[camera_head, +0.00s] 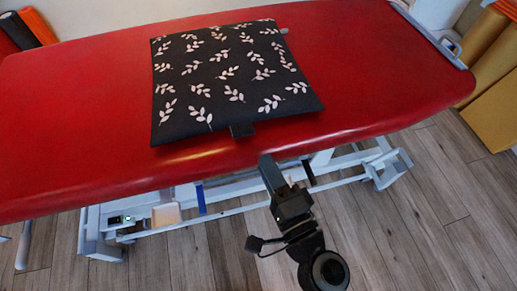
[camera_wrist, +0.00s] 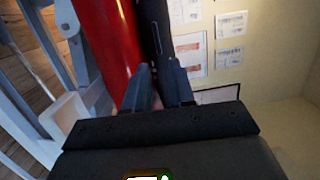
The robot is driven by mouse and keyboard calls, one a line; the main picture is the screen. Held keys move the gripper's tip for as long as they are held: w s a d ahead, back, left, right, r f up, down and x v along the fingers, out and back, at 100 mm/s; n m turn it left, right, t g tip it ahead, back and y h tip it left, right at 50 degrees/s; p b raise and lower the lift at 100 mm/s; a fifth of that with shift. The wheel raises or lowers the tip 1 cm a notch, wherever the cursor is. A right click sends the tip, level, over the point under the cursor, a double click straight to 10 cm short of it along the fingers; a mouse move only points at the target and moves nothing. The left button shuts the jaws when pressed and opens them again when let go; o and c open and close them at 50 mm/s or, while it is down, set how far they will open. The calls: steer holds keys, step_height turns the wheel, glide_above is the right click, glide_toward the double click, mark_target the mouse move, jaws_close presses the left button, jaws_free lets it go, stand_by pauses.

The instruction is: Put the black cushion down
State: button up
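The black cushion (camera_head: 225,80) has pale leaf sprigs and lies flat on the red treatment table (camera_head: 390,65). A small dark tab (camera_head: 242,130) sticks out from its near edge. My gripper (camera_head: 268,163) is in front of the table's near edge, just short of that tab and apart from the cushion. In the wrist view the two fingers of my gripper (camera_wrist: 160,88) stand apart with nothing held between them. The cushion (camera_wrist: 155,30) shows there edge-on beyond the fingertips, beside the red tabletop (camera_wrist: 100,30).
The table's pale metal frame (camera_head: 235,209) runs under the top, close to my arm. Yellow rolls or pads (camera_head: 490,65) stand at the right. The wooden floor (camera_head: 400,220) is clear at the lower right. Wall charts (camera_wrist: 230,22) show in the wrist view.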

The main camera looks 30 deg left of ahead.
steer(key=shift+v, duration=1.2)
